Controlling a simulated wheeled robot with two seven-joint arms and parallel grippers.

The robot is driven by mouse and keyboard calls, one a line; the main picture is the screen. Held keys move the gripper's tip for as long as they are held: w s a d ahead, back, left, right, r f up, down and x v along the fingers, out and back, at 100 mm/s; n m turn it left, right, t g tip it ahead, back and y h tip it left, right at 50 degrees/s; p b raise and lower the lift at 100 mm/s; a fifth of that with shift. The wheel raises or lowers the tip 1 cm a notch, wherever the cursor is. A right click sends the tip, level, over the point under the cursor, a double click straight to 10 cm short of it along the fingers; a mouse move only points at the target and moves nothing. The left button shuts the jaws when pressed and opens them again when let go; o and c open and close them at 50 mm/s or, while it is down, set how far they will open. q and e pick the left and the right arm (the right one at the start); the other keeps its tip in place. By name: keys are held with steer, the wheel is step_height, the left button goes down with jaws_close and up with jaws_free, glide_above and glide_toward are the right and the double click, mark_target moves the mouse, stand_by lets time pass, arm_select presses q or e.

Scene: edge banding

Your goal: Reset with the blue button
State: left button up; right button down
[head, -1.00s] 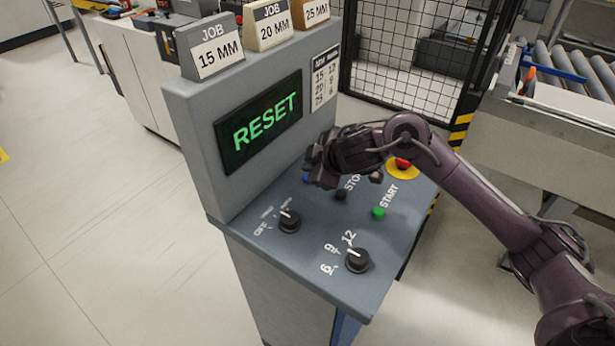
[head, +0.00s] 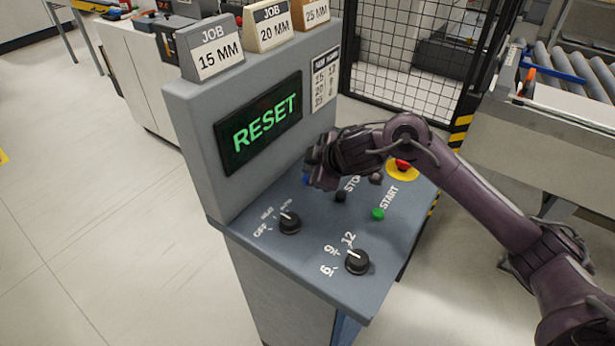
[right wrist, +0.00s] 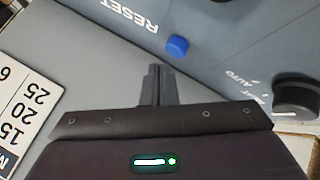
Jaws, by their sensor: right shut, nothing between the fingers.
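The blue button (right wrist: 177,46) stands on the sloped panel beside the printed word RESET in the right wrist view. In the head view only a sliver of the blue button (head: 305,179) shows beside my gripper. My right gripper (head: 318,180) is over the back of the panel, close to the button. In the right wrist view its fingers (right wrist: 154,75) are shut with nothing between them, and their tips appear short of the button in the picture. I cannot tell whether they touch it. The display (head: 260,122) reads RESET in green. My left gripper is not in view.
The panel also carries a black stop button (head: 341,195), a green start button (head: 378,213), a red emergency button (head: 402,165) and two black knobs (head: 289,222) (head: 357,261). Job cards (head: 213,49) stand on top. A mesh fence (head: 410,60) is behind.

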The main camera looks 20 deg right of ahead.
stand_by(0.7)
steer(key=shift+f, duration=0.45)
steer(key=shift+f+b, duration=0.4)
steer(key=shift+f, duration=0.1)
stand_by(0.5)
steer(key=shift+r, duration=0.1)
steer(key=shift+r+p, duration=0.8)
steer(key=shift+p, duration=0.3)
steer(key=shift+r, duration=0.1)
step_height(320, 180, up, 5)
steer(key=p, duration=0.5)
steer(key=shift+p, duration=0.3)
